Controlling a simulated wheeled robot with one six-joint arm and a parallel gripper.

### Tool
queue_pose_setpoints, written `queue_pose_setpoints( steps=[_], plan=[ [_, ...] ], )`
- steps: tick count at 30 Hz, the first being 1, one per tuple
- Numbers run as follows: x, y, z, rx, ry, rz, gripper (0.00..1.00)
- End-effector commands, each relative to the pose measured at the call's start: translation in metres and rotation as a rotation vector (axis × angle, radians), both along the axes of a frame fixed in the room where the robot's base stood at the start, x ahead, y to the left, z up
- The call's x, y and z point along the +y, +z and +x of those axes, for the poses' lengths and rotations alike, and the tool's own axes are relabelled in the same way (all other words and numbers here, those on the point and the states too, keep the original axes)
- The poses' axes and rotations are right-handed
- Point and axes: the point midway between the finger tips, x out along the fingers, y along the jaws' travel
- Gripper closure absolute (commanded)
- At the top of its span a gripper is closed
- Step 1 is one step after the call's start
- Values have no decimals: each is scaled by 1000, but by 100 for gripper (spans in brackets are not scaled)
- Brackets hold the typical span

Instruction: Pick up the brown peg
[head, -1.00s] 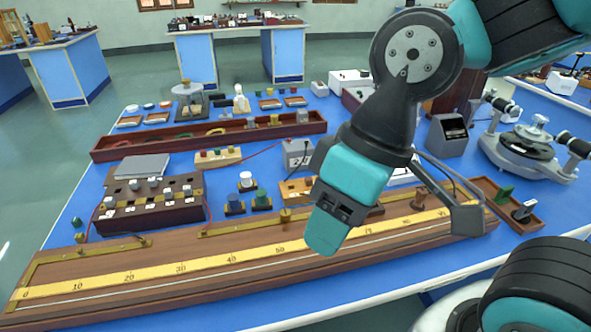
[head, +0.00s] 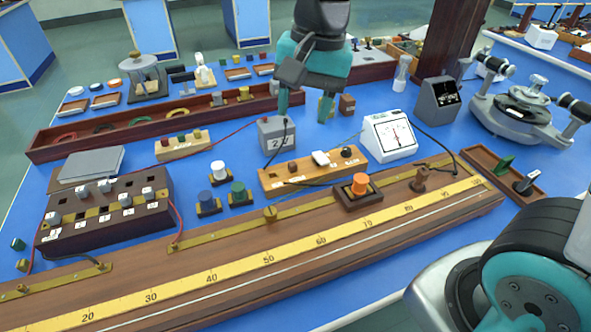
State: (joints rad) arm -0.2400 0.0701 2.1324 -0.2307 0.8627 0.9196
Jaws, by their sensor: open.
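A small brown block-like piece (head: 347,104), which may be the brown peg, stands on the blue bench just right of my gripper's right finger. Another brown upright piece (head: 420,179) sits on the long wooden scale board (head: 375,217). I cannot tell for sure which is the peg. My gripper (head: 304,112) points down with its fingers apart and nothing seen between them. It is in front of the far part of the bench, above and behind the grey battery box (head: 277,134).
White (head: 218,169), blue (head: 206,201) and green (head: 238,192) capped pieces stand in small bases. A white meter (head: 389,136) and dark meter (head: 438,100) stand right of centre. A long tray (head: 95,143) lies at left.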

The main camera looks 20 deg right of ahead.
Motion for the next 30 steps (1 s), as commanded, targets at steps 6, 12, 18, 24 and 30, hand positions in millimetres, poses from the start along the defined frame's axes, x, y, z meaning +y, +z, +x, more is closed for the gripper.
queue_pose_setpoints(
  steps=[6, 12, 18, 24, 30],
  plan=[
    [-17, -35, 88, 88, -714, -97, 49],
    [-25, -52, 119, 109, -1033, -130, 49],
    [-26, -82, 121, 113, -1075, -136, 49],
    [-26, -129, 120, 114, -1072, -136, 49],
    [-26, -163, 121, 111, -1071, -134, 49]
  ],
)
